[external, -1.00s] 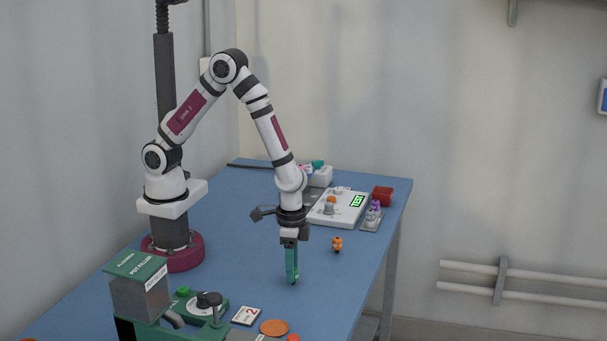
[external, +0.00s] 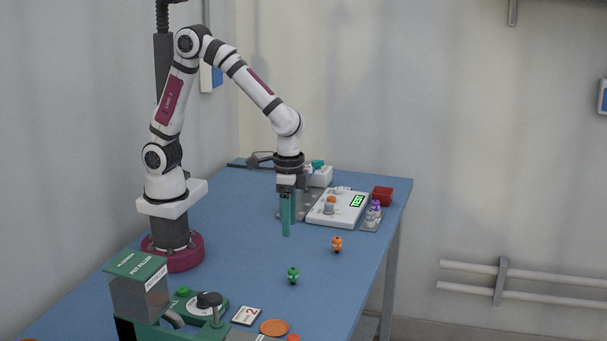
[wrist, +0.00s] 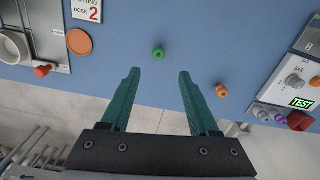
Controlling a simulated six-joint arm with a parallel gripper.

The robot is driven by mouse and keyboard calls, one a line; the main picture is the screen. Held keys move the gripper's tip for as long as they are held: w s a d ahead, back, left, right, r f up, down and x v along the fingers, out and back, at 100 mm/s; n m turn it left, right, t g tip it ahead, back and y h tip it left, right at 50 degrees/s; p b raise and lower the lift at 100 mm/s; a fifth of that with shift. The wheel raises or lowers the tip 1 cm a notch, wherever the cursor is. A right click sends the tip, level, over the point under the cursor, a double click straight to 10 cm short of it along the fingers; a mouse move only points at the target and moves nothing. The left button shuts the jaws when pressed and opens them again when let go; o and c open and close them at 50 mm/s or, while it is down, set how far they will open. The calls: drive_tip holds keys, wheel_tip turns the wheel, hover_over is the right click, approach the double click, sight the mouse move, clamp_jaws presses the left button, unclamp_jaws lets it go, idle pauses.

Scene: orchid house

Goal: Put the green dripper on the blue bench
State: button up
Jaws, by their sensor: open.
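The green dripper (external: 293,275) stands on the blue bench (external: 235,232), toward its front right part, apart from everything else. It also shows in the wrist view (wrist: 158,53), ahead of the fingertips and between their lines. My gripper (external: 287,232) has teal fingers and hangs above the bench, farther back than the green dripper. In the wrist view my gripper (wrist: 158,76) is open, with nothing between its fingers.
A white meter box (external: 345,212) with a lit display, a red bin (external: 382,196) and a pot filler (external: 138,285) are also on the bench. An orange disc (external: 274,327) lies near the front.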

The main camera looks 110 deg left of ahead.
drive_tip(key=s+a+r+m+y, duration=0.1)
drive_tip(key=s+a+r+m, duration=0.1)
drive_tip(key=s, duration=0.8)
drive_tip(key=s+a+r+m, duration=0.2)
drive_tip(key=s+r+m, duration=0.3)
drive_tip(key=s, duration=0.5)
drive_tip(key=shift+s+a+y, duration=0.2)
drive_tip(key=shift+s+y, duration=0.1)
drive_tip(key=shift+y, duration=0.1)
